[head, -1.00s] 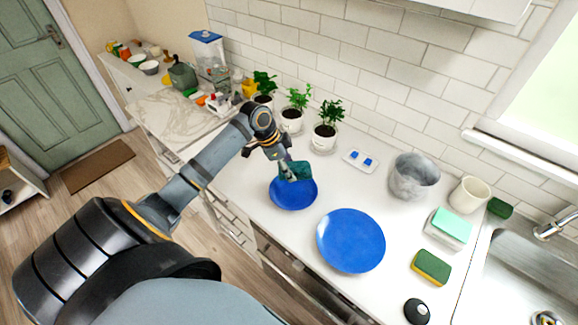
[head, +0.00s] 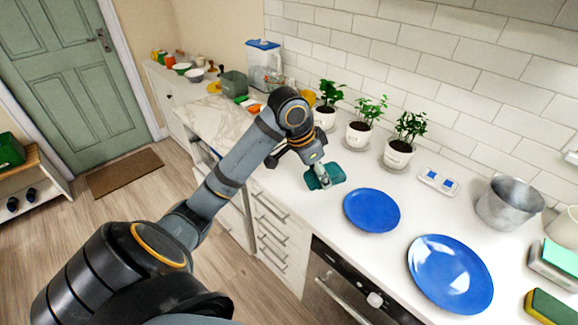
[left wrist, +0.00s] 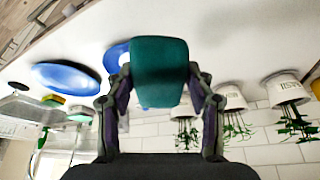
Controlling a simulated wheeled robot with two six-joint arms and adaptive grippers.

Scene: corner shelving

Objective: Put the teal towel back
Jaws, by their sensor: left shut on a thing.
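The teal towel (head: 330,175) is a folded, rounded bundle. My left gripper (head: 318,176) is shut on it and holds it over the white counter, left of the smaller blue plate (head: 371,210). In the left wrist view the towel (left wrist: 159,72) sits between the two fingers of my left gripper (left wrist: 160,88). I cannot tell how high above the counter it is. My right gripper is in neither view.
A larger blue plate (head: 450,274) lies to the right. Potted plants (head: 359,134) line the wall behind the towel. A grey pot (head: 507,203) and a sponge (head: 552,306) are at the right. White counter between towel and drawers (head: 279,225) is clear.

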